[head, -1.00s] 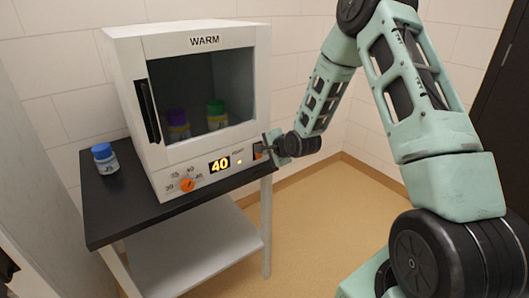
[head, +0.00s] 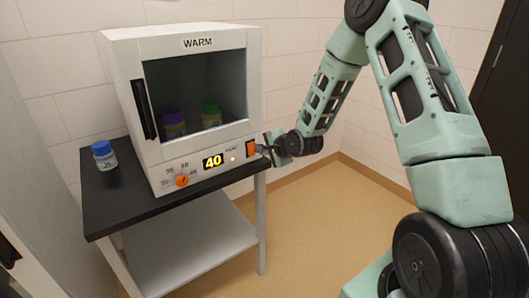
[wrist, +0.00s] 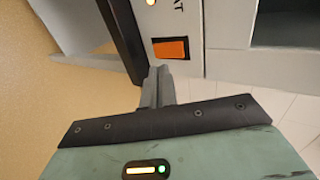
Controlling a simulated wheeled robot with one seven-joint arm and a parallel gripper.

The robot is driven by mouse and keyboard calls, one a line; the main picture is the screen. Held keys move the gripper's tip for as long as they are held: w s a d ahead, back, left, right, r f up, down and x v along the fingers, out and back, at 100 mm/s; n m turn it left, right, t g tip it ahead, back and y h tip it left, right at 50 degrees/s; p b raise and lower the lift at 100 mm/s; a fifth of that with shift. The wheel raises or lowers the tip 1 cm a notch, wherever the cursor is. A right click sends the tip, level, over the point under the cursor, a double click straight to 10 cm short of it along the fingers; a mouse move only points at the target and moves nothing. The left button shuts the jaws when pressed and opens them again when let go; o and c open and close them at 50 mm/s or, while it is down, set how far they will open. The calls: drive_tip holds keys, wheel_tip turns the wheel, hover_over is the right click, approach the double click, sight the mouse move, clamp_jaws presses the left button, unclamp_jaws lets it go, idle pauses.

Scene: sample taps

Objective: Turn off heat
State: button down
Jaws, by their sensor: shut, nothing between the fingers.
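The white warming cabinet (head: 112,62), labelled WARM, has an orange heat switch (head: 250,148) at the right end of its front panel. The display (head: 213,161) glows 40, and a small heat light (head: 233,158) beside it is lit. In the wrist view, the switch (wrist: 170,48) and lit lamp (wrist: 150,3) also show. My gripper (head: 264,150) is shut and empty, just right of the switch. In the wrist view, its fingertips (wrist: 158,73) are close below the switch; I cannot tell whether they touch the panel.
An orange dial (head: 182,180) is left of the display. A blue-capped bottle (head: 104,155) stands on the black tabletop (head: 100,205), left of the cabinet. Two capped bottles show behind the cabinet's window. The floor (head: 310,225) right of the table is clear.

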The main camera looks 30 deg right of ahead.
drive_tip(key=v, duration=0.8)
drive_tip(key=shift+r, duration=0.3)
drive_tip(key=shift+s+d, duration=0.1)
drive_tip(key=shift+s, duration=0.05)
